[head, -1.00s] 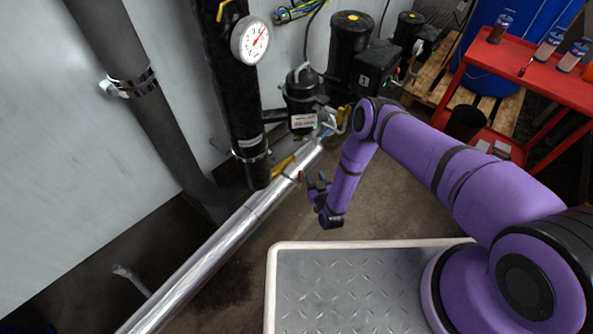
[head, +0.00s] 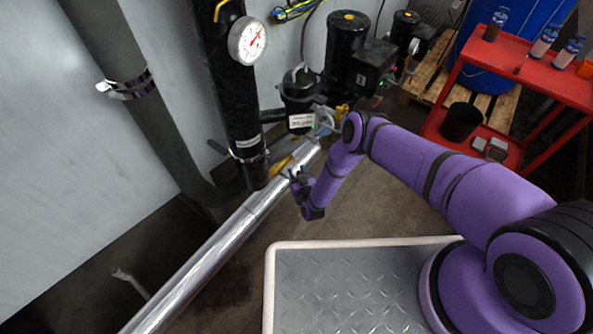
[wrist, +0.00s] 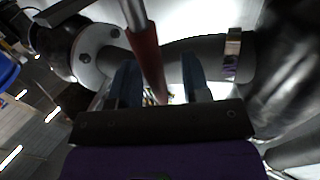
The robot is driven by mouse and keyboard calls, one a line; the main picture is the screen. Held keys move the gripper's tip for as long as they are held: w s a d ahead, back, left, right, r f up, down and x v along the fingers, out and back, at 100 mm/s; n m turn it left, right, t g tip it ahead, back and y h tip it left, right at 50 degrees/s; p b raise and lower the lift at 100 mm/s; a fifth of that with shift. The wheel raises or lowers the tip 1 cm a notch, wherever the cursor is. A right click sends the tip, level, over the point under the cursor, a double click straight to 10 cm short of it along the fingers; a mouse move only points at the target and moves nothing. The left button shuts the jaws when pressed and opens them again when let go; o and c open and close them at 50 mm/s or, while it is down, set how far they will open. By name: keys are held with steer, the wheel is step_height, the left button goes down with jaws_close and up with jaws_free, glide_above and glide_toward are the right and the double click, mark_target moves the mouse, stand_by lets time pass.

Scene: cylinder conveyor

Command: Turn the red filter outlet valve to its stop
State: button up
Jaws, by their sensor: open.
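The red valve handle (wrist: 148,55) shows in the wrist view as a dull red bar with a bare metal end towards the top. It passes between the two fingers of my gripper (wrist: 160,78), which are apart; I cannot tell whether either finger touches it. In the head view my gripper (head: 296,176) is beside the shiny metal pipe, just below the black filter housing (head: 298,98) with a white label. The red handle is hidden or too small to make out there.
A yellow handle (head: 281,166) is close to the left of my gripper. The shiny pipe (head: 225,240) runs diagonally below. A dark vertical pipe with a round gauge (head: 247,41) stands behind. A red cart (head: 560,85) is at the right.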

steer(key=shift+w+a, duration=0.15)
steer(key=shift+w, duration=0.3)
jaws_close()
